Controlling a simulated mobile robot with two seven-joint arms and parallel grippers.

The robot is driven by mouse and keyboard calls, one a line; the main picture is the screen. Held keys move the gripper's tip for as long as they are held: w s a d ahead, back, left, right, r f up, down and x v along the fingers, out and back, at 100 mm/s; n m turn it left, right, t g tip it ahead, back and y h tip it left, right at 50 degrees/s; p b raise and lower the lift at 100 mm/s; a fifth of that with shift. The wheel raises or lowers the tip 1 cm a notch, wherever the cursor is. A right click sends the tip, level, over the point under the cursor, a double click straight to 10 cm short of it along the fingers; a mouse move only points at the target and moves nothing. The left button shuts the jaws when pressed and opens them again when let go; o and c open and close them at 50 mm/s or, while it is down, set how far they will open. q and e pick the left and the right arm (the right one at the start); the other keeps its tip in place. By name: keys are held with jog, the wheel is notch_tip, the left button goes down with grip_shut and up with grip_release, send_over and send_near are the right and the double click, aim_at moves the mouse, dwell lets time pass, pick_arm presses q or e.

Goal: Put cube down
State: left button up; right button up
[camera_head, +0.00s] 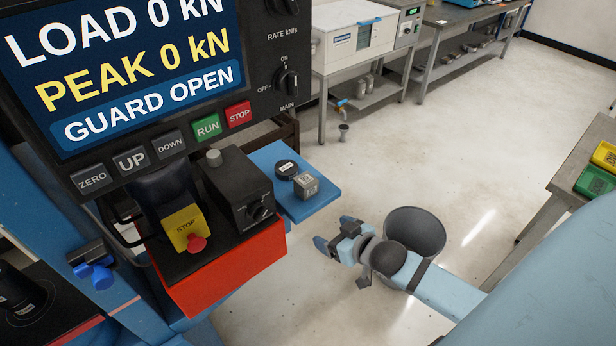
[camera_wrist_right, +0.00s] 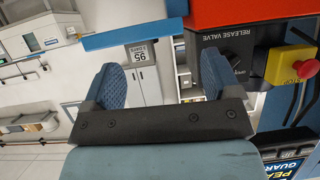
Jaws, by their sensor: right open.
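A small grey cube (camera_head: 306,186) with a printed label sits on the blue shelf (camera_head: 318,204), beside a round black-topped disc (camera_head: 286,169). My right gripper (camera_head: 335,234) is open and empty, to the right of and apart from the shelf in the head view. In the right wrist view the picture is turned over; the cube (camera_wrist_right: 140,54) shows beyond the open fingers (camera_wrist_right: 162,85), against the blue shelf edge (camera_wrist_right: 130,35). Nothing is between the fingers. My left gripper is not in view.
The testing machine's panel (camera_head: 130,80) reads "GUARD OPEN". A red box (camera_head: 235,268) carries a stop button (camera_head: 190,230) and a black valve unit (camera_head: 237,187) left of the shelf. A dark bucket (camera_head: 414,230) stands behind my right wrist. A bench (camera_head: 570,165) is at right; open floor lies between.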

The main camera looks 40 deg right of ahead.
jog(key=t, duration=0.1)
send_near(307, 181)
jog(key=shift+m+h, duration=0.3)
jog(key=p+x, duration=0.1)
jog(key=x, duration=0.3)
jog(key=shift+w+f, duration=0.25)
jog(key=shift+x, duration=0.8)
jog(key=x, duration=0.4)
jog(key=shift+w+a+p, duration=0.15)
jog(key=shift+w+p, duration=0.15)
jog(key=shift+r, duration=0.1)
jog(key=shift+s, duration=0.1)
